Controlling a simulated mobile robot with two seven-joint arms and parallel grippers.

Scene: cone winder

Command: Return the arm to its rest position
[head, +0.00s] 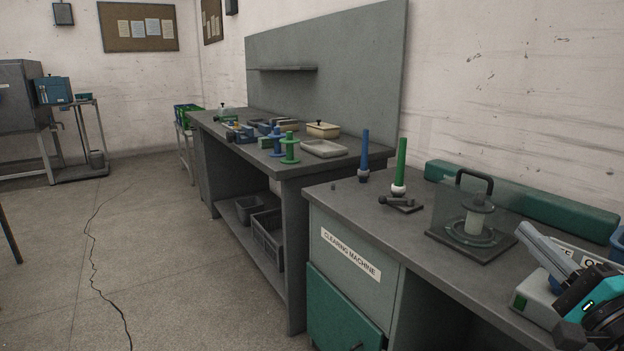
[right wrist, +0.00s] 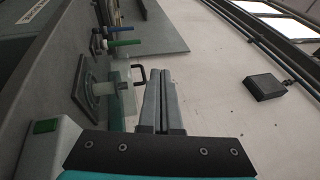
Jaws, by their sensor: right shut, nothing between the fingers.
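My right gripper (head: 526,232) is at the right edge of the head view, above the near bench. Its two grey fingers lie together, with nothing between them. In the right wrist view the closed fingers (right wrist: 162,75) point up the picture, toward the pale wall. My left gripper is not in view.
A clear guarded unit with a black handle (head: 474,181) and a white cone stands on the near bench, left of my gripper. A green post (head: 401,162) and a blue post (head: 364,153) stand farther back. A pale device (head: 537,298) sits below my gripper. The floor (head: 170,250) at left is open.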

